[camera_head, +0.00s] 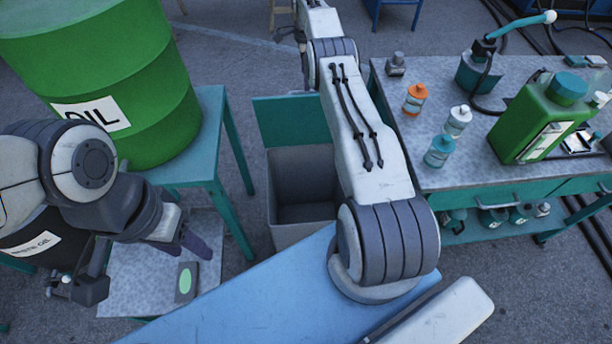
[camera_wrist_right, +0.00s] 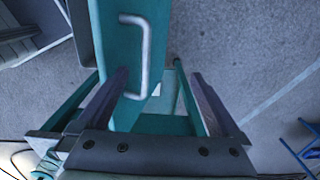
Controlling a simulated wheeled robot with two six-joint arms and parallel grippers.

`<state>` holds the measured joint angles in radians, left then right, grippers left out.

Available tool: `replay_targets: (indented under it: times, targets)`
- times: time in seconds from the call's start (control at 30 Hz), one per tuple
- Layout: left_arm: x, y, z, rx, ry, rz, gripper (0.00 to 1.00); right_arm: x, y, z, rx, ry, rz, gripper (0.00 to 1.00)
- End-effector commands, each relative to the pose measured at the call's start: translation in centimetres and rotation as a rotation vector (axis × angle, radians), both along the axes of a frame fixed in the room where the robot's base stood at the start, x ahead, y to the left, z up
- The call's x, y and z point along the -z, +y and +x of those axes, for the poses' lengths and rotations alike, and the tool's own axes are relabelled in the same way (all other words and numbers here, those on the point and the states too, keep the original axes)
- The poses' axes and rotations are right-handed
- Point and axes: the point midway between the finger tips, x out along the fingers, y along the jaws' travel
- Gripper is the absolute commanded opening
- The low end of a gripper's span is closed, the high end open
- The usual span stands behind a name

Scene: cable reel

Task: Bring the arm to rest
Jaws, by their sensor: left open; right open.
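My right arm (camera_head: 365,140) stretches from the bottom middle of the head view to its top edge. My right gripper (camera_wrist_right: 160,84) is open in the right wrist view, its two dark fingers apart with nothing held. A teal panel with a grey bar handle (camera_wrist_right: 140,55) shows beyond and partly between the fingers; I cannot tell whether they touch it. My left gripper (camera_head: 147,250) is open and empty above a low grey-topped table (camera_head: 135,270) at the lower left, near a grey block with a green oval (camera_head: 186,282).
A green oil drum (camera_head: 110,80) stands on a teal table at left. A grey bin with a teal lid (camera_head: 295,185) stands beside my right arm. The right workbench (camera_head: 460,170) bears a green canister (camera_head: 540,120), an orange-topped jar (camera_head: 415,98) and other jars. Floor shows between them.

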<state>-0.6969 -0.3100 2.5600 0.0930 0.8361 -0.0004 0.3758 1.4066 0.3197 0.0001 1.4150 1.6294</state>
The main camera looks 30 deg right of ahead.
Motion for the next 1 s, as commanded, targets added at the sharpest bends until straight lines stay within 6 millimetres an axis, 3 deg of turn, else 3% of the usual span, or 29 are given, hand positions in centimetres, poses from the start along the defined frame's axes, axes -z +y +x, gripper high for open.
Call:
replay_targets:
  times: [0.2, 0.77, 0.87, 0.97, 1.0]
  targets:
    - [-1.7, 0.0, 0.0, 0.0, 0.0, 0.0, 0.5, -1.9, 0.0, 0.0, 0.0, 0.0, 0.0, 1.0]
    - [-1.7, 0.0, 0.0, 0.0, 0.0, 0.0, 0.5, -1.9, 0.0, 0.0, -0.002, 0.0, 0.0, 1.0]
    - [-1.7, 0.0, 0.0, 0.0, 0.0, 0.0, 0.5, -2.7, 1.2, 0.4, -0.043, -0.003, 0.001, 1.0]
    - [-1.7, 0.0, 0.0, 0.0, 0.0, 0.0, 0.5, -4.8, 4.5, 1.2, -0.167, -0.007, 0.003, 1.0]
    - [-1.7, 0.0, 0.0, 0.0, 0.0, 0.0, 0.5, -6.0, 6.4, 1.5, -0.241, -0.012, 0.004, 1.0]
